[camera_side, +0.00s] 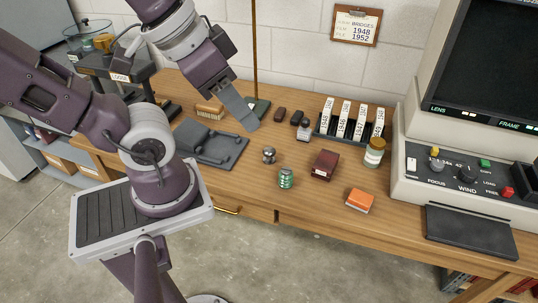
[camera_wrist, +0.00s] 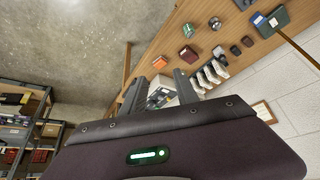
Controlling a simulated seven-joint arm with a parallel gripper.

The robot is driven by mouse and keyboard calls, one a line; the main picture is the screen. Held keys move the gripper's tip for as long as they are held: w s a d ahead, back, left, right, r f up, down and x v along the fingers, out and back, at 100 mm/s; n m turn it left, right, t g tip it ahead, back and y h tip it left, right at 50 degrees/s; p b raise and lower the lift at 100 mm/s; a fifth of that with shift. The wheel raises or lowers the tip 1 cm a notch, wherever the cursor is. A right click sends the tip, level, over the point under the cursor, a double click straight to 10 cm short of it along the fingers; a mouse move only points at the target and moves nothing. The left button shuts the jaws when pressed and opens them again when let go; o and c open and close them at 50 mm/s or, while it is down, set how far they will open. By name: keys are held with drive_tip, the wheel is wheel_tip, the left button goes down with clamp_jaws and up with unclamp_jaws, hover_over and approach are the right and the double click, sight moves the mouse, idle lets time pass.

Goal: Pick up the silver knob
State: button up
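The silver knob (camera_side: 269,155) stands on the wooden table, between the dark grey mat and the green can. In the wrist view the small silver knob (camera_wrist: 215,23) is at the top, well beyond the fingertips. My gripper (camera_side: 249,122) is in the air above the back of the table, up and to the left of the knob in the side view. In the wrist view my gripper (camera_wrist: 159,84) has its two dark fingers apart, with nothing held between them. The knob is fully visible in both views.
The green can (camera_side: 286,178), a dark red box (camera_side: 325,165) and an orange box (camera_side: 359,201) stand near the knob. A film reader (camera_side: 402,183) stands right. Labelled white boxes (camera_side: 343,122) line the back. A thin upright pole (camera_side: 254,45) rises behind my gripper.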

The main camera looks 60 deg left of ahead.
drive_tip(key=o, duration=0.5)
drive_tip(key=shift+o, duration=0.2)
